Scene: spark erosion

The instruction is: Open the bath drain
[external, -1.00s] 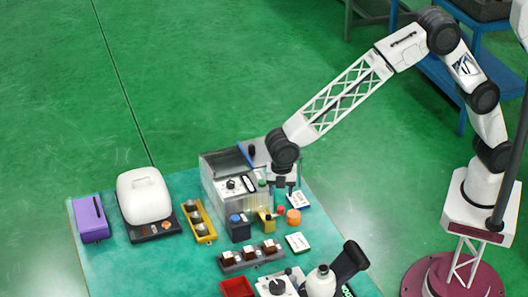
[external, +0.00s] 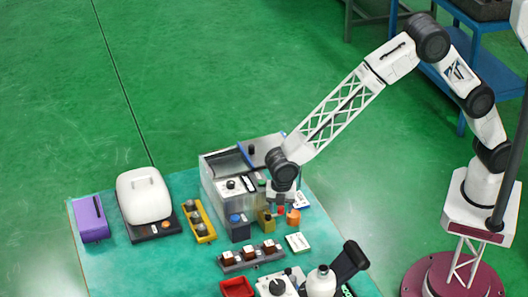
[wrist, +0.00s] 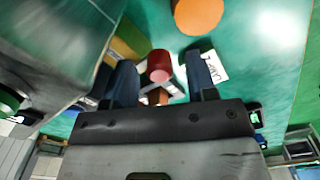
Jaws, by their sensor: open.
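The bath is a grey metal tank (external: 225,198) with a see-through upper part, standing at the back of the teal mat. My gripper (external: 281,209) is beside the tank's right side, pointing down. In the wrist view its two dark fingers (wrist: 158,82) are open. A red round knob (wrist: 160,66) shows between the fingers, with a pale stem-like part below it; this may be the drain handle. I cannot tell whether the fingers touch it. The tank wall (wrist: 60,45) fills the left of the wrist view.
An orange round piece (external: 293,217) and a white card (external: 298,242) lie close to the gripper. A yellow block (external: 265,220) and a dark box with a blue top (external: 239,230) stand in front of the tank. A microscope-like device (external: 322,281) stands at the front right.

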